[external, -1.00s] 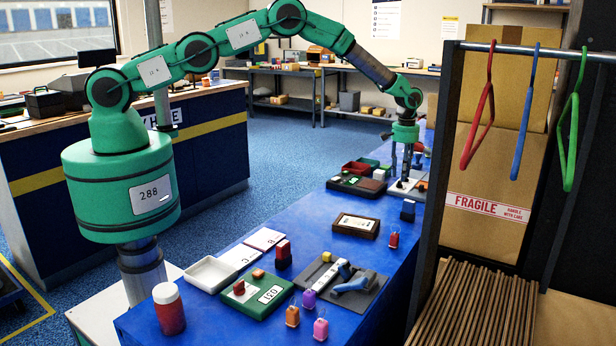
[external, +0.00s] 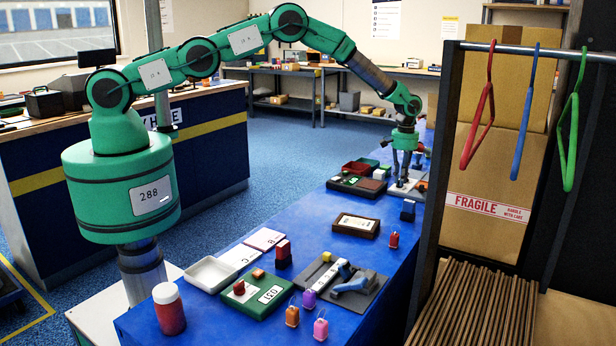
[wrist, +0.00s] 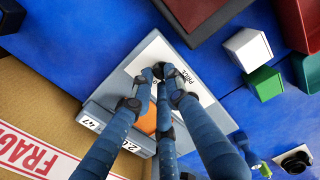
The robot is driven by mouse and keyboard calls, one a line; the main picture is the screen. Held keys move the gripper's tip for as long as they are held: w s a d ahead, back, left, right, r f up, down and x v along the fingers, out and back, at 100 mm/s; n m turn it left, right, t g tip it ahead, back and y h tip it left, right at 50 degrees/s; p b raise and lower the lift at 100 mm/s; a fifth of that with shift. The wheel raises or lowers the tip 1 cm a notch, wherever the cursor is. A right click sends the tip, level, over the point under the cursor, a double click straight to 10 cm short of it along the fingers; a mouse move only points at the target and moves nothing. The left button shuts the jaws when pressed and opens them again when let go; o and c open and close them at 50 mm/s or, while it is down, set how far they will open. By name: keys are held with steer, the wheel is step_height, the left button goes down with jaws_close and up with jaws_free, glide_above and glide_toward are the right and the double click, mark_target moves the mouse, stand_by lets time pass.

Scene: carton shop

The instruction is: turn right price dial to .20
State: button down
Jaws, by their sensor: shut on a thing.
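The price device (wrist: 110,105) is a grey, sloped box with a white top panel marked "PRICE"; in the external view it is small at the far end of the blue table (external: 385,195). My gripper (wrist: 160,72) points down at the white panel, its fingertips close together on a small dark dial (wrist: 169,70). The fingers hide most of this dial, so its setting is unreadable and I cannot tell whether it is the right one. Small number windows, one reading 47, show on the near edge. An orange part (wrist: 147,121) shows between the fingers. My gripper also shows in the external view (external: 402,180).
A brown-framed box (wrist: 200,12), a white block (wrist: 248,48), a green block (wrist: 263,83) and a red tray (wrist: 300,22) stand beyond the device. A carton with a FRAGILE strip (wrist: 35,150) is close on the left. Blue table shows between them.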

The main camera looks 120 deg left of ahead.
steer(key=shift+m, duration=0.4)
steer(key=shift+m+b, duration=0.55)
steer(key=shift+m, duration=1.95)
steer(key=c, duration=1.7)
jaws_free()
steer(key=shift+d, duration=0.1)
steer(key=shift+r, duration=0.15)
step_height(320, 180, up, 12)
steer(key=shift+f, duration=0.15)
